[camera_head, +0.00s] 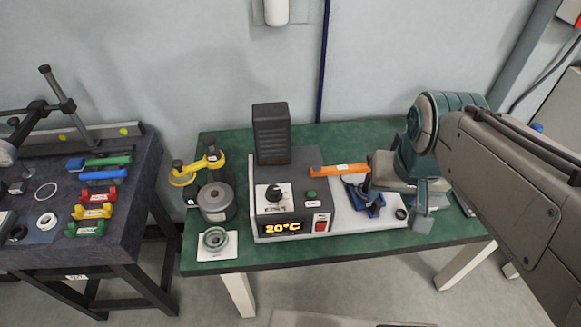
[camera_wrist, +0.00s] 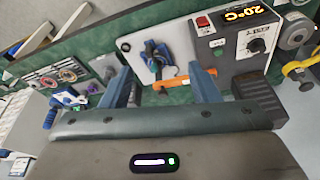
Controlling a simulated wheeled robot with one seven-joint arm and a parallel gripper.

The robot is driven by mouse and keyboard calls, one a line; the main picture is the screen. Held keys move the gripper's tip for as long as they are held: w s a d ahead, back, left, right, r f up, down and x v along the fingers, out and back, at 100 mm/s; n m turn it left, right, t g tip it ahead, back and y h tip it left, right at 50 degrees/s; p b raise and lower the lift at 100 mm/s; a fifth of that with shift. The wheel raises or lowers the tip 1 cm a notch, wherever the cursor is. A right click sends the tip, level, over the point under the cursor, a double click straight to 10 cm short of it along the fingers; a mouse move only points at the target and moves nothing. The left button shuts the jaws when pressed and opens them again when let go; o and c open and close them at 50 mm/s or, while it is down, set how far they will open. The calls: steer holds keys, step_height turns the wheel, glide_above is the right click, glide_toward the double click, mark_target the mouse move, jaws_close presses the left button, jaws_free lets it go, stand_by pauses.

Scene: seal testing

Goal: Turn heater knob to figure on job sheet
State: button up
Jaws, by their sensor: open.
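The heater is a dark box (camera_head: 293,180) on the green bench, with a black knob (camera_head: 273,192) on a white dial plate on its sloped face. The knob also shows at the upper right of the wrist view (camera_wrist: 257,45). The dial marks are too small to read. The display (camera_head: 283,228) reads 20°C in yellow. A green button (camera_head: 310,194) and a red switch (camera_head: 321,223) sit beside them. My gripper (camera_head: 396,197) is open and empty, to the right of the heater and apart from the knob; its two fingers show in the wrist view (camera_wrist: 165,82). I cannot make out a job sheet.
An orange tool (camera_head: 340,170) lies right of the heater, near a blue clamp (camera_head: 370,202) on a white plate. A dark tower (camera_head: 271,135) stands behind. A round grey block (camera_head: 216,202) and yellow holder (camera_head: 198,168) stand left. The side table (camera_head: 140,200) holds coloured tools.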

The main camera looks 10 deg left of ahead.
steer(key=w+a+g+b, duration=0.2)
steer(key=w+a+b, duration=0.1)
steer(key=w+a, duration=0.75)
steer(key=m+g+b, duration=0.1)
steer(key=m+b, duration=0.1)
glide_toward(273, 189)
steer(key=shift+h, duration=0.3)
step_height(273, 189, down, 9)
steer(key=shift+w+r, duration=0.1)
steer(key=c, duration=1)
